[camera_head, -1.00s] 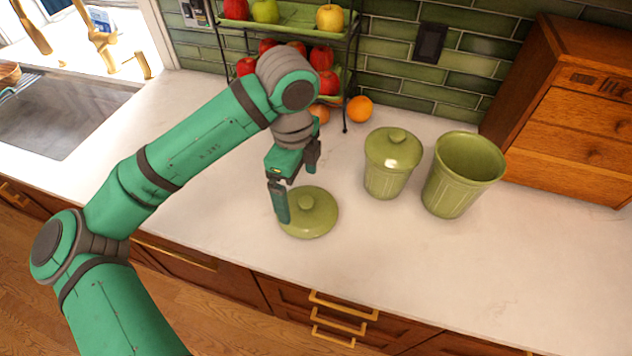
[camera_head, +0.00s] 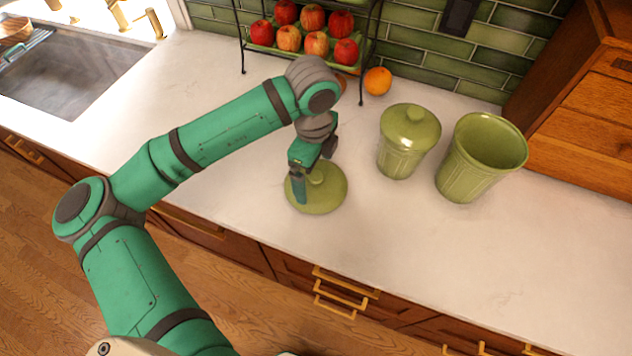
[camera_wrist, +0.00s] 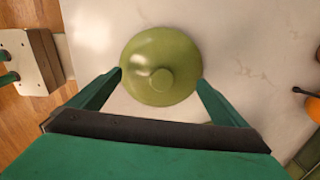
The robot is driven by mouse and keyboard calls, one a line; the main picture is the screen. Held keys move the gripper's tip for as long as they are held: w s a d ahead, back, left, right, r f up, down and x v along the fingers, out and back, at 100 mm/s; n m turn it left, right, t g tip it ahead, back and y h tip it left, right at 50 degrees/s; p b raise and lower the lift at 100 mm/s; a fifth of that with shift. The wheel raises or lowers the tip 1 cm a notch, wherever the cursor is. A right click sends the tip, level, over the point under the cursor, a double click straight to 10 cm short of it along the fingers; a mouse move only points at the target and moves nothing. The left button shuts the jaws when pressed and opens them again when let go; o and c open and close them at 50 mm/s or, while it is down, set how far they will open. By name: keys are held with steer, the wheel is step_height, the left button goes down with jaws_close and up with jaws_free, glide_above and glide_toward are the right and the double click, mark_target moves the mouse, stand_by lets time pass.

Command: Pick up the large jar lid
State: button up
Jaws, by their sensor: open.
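The large jar lid (camera_head: 329,196) is a round green disc with a central knob, lying flat on the white counter. My gripper (camera_head: 313,180) is open and empty, pointing down just above the lid. In the wrist view its two fingers (camera_wrist: 161,80) stand on either side of the lid's lower half. Whether either finger touches the lid I cannot tell. Part of the lid is hidden by a finger in the head view.
A smaller lidded green jar (camera_head: 397,160) and a large open green jar (camera_head: 458,185) stand to the right. An orange (camera_head: 378,81) and a fruit rack (camera_head: 243,55) are behind. A wooden cabinet (camera_head: 570,125) stands at right, a sink (camera_head: 70,75) at left. The front counter is clear.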

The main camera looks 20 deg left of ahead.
steer(key=shift+f, duration=1.15)
steer(key=c, duration=1.4)
steer(key=shift+c, duration=0.5)
steer(key=shift+r, duration=0.55)
jaws_close()
steer(key=s+d+r, duration=0.8)
steer(key=s+r, duration=0.3)
steer(key=r, duration=0.1)
steer(key=shift+s, duration=0.25)
